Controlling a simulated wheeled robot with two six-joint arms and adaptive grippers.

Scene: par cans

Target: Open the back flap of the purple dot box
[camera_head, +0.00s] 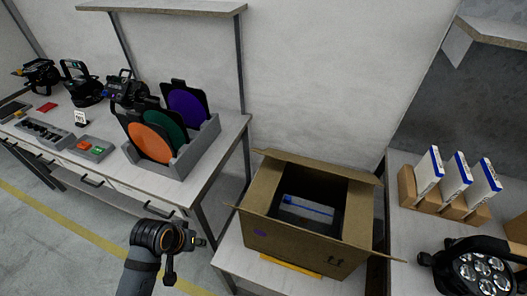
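The cardboard box with a purple dot (297,233) stands on a white table in the middle of the view. The dot is on its front face, at the left. Its top is open enough to show a white package with a blue stripe (306,209) inside. The back flap (320,166) shows as a narrow strip along the far rim; its exact angle is hard to tell. A side flap (385,256) sticks out at the right. My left gripper (200,242) is left of the box, apart from it; its fingers are too small to judge. My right gripper is not in view.
A left bench holds colour filters in a grey rack (196,150), small control boxes (90,148) and black lamps. A right table holds white-and-blue packs in a cardboard holder (437,201) and a par can (480,272). A wall stands close behind the box.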

